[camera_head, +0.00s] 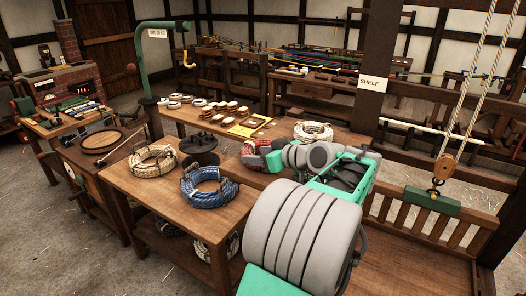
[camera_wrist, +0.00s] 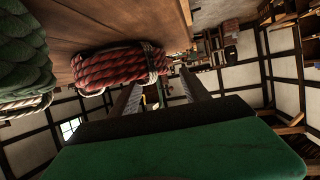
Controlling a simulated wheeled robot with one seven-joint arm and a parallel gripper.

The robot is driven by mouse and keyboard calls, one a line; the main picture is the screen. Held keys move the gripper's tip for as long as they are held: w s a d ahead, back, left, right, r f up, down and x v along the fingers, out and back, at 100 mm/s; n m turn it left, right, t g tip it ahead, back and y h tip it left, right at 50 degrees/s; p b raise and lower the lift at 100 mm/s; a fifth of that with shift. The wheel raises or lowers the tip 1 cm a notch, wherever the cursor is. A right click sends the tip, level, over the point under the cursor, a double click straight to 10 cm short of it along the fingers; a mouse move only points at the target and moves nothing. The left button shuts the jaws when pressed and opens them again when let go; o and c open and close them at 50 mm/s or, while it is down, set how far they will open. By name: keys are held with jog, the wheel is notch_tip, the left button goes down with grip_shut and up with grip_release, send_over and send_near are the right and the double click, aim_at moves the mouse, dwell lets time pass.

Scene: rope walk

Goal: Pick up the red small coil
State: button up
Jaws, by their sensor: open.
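The red small coil (camera_wrist: 112,66) is a thick red rope ring bound with pale cord, lying on the wooden table (camera_wrist: 95,25) in the wrist view. It also shows in the head view (camera_head: 252,161), partly hidden by my arm. My gripper (camera_wrist: 160,80) is open, with its two fingers reaching forward beside the coil. In the head view the fingertips are hard to make out behind my arm.
A green coil (camera_wrist: 24,62) lies left of the red one in the wrist view. In the head view, a blue coil (camera_head: 207,190) and a white coil (camera_head: 153,161) lie on the near table, and another white coil (camera_head: 313,132) lies behind my arm. A hanging pulley (camera_head: 445,168) is at right.

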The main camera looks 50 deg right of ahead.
jog(key=shift+x, duration=0.8)
jog(key=shift+w+d+f, duration=0.1)
jog(key=shift+w+f, duration=0.05)
jog(key=shift+w, duration=0.15)
jog(key=shift+c, duration=0.5)
jog(key=shift+s, duration=0.1)
grip_shut()
